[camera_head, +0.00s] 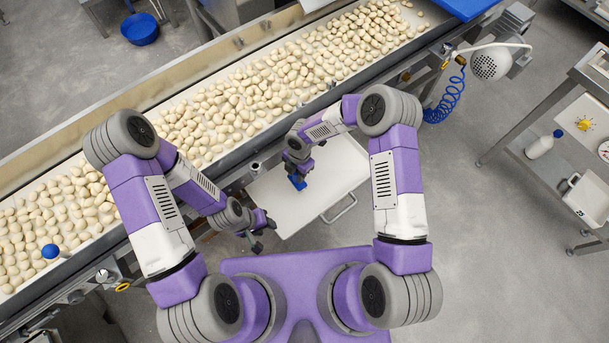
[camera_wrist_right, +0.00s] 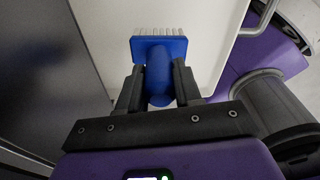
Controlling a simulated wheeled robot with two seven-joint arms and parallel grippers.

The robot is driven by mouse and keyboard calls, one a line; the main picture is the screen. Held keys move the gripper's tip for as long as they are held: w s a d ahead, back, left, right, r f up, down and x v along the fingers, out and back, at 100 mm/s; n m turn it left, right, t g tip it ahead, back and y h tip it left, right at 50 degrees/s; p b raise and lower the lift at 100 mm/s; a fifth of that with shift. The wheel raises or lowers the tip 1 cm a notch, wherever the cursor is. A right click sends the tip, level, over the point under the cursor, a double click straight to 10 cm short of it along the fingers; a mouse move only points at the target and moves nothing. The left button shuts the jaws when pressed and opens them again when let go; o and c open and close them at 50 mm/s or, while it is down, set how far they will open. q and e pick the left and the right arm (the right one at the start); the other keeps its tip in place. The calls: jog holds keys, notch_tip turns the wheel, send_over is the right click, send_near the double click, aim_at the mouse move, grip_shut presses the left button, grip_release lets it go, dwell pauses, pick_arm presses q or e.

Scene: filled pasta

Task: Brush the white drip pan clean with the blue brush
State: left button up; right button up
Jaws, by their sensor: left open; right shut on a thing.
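The white drip pan (camera_head: 330,183) sits below the conveyor's near side, with a wire handle at its front right. It also fills much of the right wrist view (camera_wrist_right: 215,70). My right gripper (camera_head: 298,177) is shut on the blue brush (camera_wrist_right: 160,62) and holds it over the pan's left part. The brush's pale bristles point away from my gripper, towards the pan. I cannot tell whether they touch it. The brush also shows small in the head view (camera_head: 297,183). My left gripper (camera_head: 262,232) is open and empty, left of the pan's near corner.
The conveyor (camera_head: 225,105) full of pale filled pasta runs diagonally behind the pan. A steel cart (camera_head: 540,150) at the right bears a white bottle (camera_head: 541,146) and a white container (camera_head: 588,199). A blue coiled hose (camera_head: 447,103) hangs near the motor. Floor right of the pan is clear.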

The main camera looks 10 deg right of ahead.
jog(key=shift+r+p, duration=1.05)
jog(key=shift+r, duration=0.85)
